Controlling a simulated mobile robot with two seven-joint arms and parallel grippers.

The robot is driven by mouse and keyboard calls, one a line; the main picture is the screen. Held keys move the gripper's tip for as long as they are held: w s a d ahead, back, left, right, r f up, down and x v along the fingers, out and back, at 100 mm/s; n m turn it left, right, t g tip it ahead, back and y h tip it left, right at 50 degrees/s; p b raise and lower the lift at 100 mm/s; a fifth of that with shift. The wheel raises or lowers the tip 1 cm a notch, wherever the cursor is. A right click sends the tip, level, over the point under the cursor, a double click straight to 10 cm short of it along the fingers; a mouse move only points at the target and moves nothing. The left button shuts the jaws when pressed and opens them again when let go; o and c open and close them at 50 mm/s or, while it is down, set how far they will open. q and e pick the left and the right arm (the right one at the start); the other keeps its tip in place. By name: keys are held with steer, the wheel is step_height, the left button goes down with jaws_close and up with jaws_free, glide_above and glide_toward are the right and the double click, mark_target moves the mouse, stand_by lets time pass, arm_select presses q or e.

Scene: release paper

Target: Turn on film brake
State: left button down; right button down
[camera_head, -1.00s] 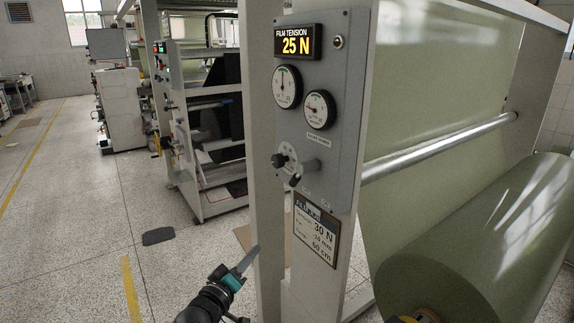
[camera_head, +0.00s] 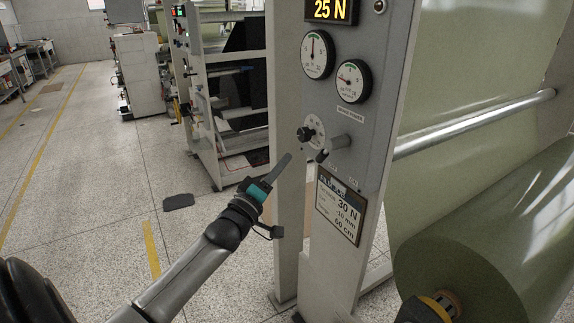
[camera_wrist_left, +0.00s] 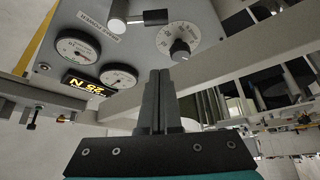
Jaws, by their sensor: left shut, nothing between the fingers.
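The grey control panel (camera_head: 372,110) stands upright on a light post. My left gripper (camera_head: 287,158) is shut and empty, just left of and below the knob in the head view. Its fingers (camera_wrist_left: 160,75) point toward the panel, apparently short of the controls. My right gripper is not seen.
Above are two gauges (camera_head: 317,54) and a display (camera_head: 331,10) reading 25 N. A framed sign (camera_head: 337,207) reading 30 N hangs below. A green film roll (camera_head: 490,235) and a metal roller (camera_head: 475,124) lie right. Open floor (camera_head: 90,200) is left.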

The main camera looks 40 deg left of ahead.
arm_select(q)
steer(key=w+d, duration=0.2)
steer(key=w, duration=0.5)
steer(key=shift+w+d, duration=0.2)
steer(key=shift+d, duration=0.2)
stand_by(0.4)
steer(key=shift+s+d+n+p, duration=0.1)
steer(key=shift+n+p, duration=0.4)
steer(key=shift+p, duration=0.05)
